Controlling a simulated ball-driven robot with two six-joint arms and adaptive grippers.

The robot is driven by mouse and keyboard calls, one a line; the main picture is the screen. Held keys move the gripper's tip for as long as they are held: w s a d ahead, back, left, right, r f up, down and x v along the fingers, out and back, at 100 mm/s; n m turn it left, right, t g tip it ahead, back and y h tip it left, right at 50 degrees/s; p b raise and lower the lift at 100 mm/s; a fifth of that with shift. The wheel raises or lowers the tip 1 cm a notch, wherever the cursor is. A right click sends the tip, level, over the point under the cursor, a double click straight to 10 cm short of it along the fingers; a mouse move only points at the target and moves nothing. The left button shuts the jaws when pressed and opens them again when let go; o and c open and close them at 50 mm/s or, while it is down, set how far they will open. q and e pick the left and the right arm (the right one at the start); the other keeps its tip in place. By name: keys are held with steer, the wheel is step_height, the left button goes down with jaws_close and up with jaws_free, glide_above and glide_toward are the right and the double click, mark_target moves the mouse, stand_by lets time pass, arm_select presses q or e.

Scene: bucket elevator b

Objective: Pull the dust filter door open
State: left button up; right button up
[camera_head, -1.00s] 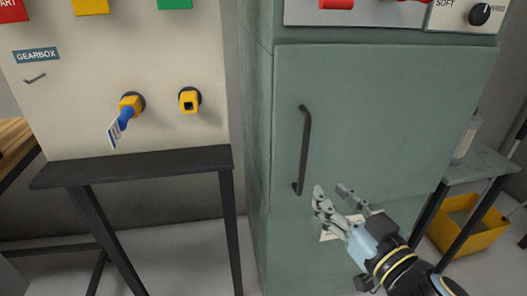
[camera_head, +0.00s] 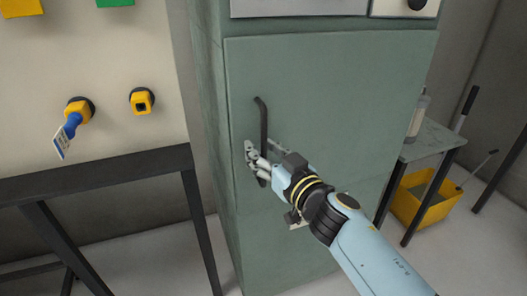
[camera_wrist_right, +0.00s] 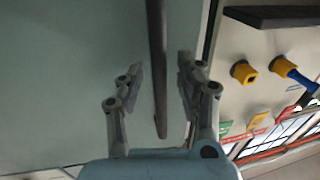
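The dust filter door (camera_head: 340,90) is a grey-green panel on a tall cabinet, and it looks shut. Its dark vertical bar handle (camera_head: 263,125) is near the door's left edge. My right gripper (camera_head: 265,152) is at the lower part of the handle. In the right wrist view the handle (camera_wrist_right: 157,60) runs between the two spread fingers of the right gripper (camera_wrist_right: 157,85), with a gap on each side. The fingers do not appear to touch it. My left gripper is not in view.
A beige panel with yellow connectors (camera_head: 142,100) and a dark table (camera_head: 100,172) stand left of the cabinet. A small side table (camera_head: 432,146) and a yellow bucket (camera_head: 422,205) are at the right. Grey floor shows between them.

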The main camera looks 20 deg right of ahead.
jaws_close()
steer(key=shift+s, duration=0.1)
stand_by(0.4)
